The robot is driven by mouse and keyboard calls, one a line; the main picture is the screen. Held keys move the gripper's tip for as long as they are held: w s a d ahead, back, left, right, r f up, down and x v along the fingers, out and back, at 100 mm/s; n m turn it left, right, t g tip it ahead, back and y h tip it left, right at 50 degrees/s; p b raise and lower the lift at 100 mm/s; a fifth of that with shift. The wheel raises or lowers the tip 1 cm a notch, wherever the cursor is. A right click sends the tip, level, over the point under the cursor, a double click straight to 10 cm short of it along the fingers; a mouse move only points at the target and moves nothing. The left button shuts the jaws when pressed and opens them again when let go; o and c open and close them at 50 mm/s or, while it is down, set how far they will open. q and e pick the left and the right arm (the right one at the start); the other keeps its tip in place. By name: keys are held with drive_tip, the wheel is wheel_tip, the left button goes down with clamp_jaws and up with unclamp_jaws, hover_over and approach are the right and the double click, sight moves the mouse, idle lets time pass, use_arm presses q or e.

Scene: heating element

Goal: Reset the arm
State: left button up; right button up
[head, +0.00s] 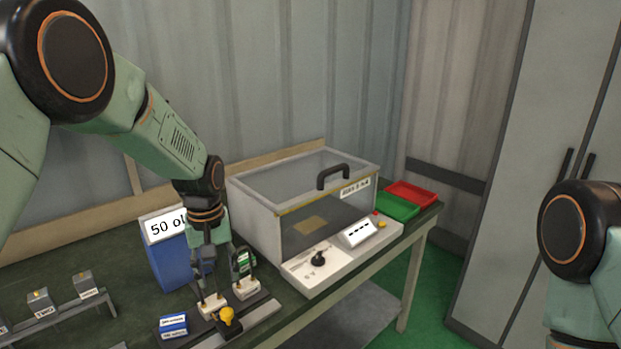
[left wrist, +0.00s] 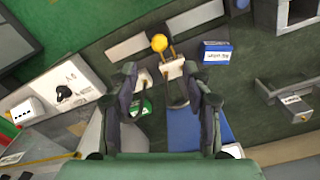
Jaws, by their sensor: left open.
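My left arm reaches in from the left in the head view, and my left gripper (head: 215,272) points down over the table beside the blue box. In the left wrist view my left gripper (left wrist: 163,82) has its fingers spread, with nothing held between them. Beyond the fingertips is a small white terminal block (left wrist: 172,69) by a yellow bulb (left wrist: 159,43). The bulb also shows in the head view (head: 227,316). A green-labelled item (left wrist: 142,108) lies near one finger. Part of my right arm shows at the right edge of the head view; its gripper is out of view.
The blue "50 o…" box (head: 168,262) stands close behind the gripper. A clear-sided case (head: 303,195) with a black handle and control panel stands to its right. Red (head: 411,194) and green (head: 397,208) trays lie beyond. A small blue box (head: 173,325) and labelled blocks (head: 85,284) are left.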

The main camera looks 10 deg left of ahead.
use_arm(q)
drive_tip(key=s+d+f+m+b, duration=0.1)
drive_tip(key=s+f+b, duration=0.3)
drive_tip(key=s+f, duration=0.7)
drive_tip(key=s+d+f+m+b, duration=0.2)
drive_tip(key=s+f+b, duration=0.35)
drive_tip(key=f, duration=1.05)
drive_tip(key=s+f+m+b, duration=0.1)
drive_tip(key=s+f, duration=0.2)
drive_tip(key=s, duration=0.7)
drive_tip(key=s+f+b, duration=0.2)
drive_tip(key=s+f, duration=0.1)
drive_tip(key=s, duration=0.7)
drive_tip(key=shift+s+d+f+m, duration=0.15)
drive_tip(key=shift+s+f+m, duration=0.15)
drive_tip(key=shift+m, duration=0.1)
drive_tip(key=shift+s, duration=0.1)
